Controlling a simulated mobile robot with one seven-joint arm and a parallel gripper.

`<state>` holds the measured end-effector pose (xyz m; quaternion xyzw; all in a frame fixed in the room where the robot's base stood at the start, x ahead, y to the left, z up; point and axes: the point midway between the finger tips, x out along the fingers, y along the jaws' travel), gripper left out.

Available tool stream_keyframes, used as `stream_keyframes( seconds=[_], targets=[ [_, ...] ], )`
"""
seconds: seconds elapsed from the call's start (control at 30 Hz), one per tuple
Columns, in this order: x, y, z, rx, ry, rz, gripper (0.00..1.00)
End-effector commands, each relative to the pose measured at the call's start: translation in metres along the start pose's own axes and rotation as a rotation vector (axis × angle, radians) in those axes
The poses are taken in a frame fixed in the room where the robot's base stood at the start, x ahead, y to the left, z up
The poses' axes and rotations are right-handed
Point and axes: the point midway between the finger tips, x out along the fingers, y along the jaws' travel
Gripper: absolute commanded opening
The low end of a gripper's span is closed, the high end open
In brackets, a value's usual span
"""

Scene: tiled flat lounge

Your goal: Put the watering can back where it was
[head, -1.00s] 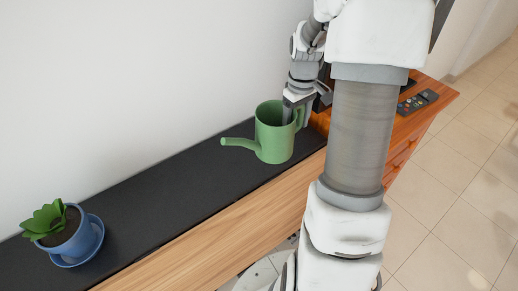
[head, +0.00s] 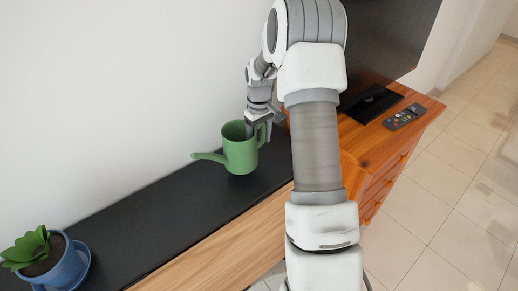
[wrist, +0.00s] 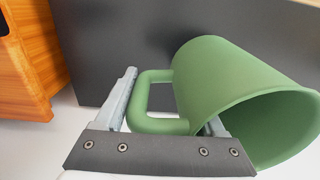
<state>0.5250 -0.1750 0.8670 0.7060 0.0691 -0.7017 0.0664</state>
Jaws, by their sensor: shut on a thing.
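The green watering can (head: 240,150) is upright at the black shelf top (head: 150,206), its spout pointing left. I cannot tell whether its base touches the shelf. My gripper (head: 257,122) is shut on its handle, on the can's right side. In the wrist view my gripper (wrist: 170,112) has one finger on each side of the green handle (wrist: 150,104), and the open mouth of the can (wrist: 265,125) faces the camera.
A blue pot with a green plant (head: 62,262) stands on a blue saucer at the shelf's left end. An orange wooden cabinet (head: 372,150) with a television (head: 392,45) and a remote (head: 404,117) is on the right. The shelf between pot and can is clear.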

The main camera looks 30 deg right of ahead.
Motion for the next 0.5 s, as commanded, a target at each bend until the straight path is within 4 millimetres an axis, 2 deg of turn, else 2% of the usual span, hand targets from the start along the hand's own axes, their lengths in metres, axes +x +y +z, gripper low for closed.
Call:
stream_keyframes(
  seconds=[0.3, 0.5],
  targets=[
    [0.038, 0.0, 0.0, 0.001, -0.001, -0.001, 0.0],
    [0.039, 0.0, 0.0, 0.001, 0.001, 0.0, 0.0]
  ],
)
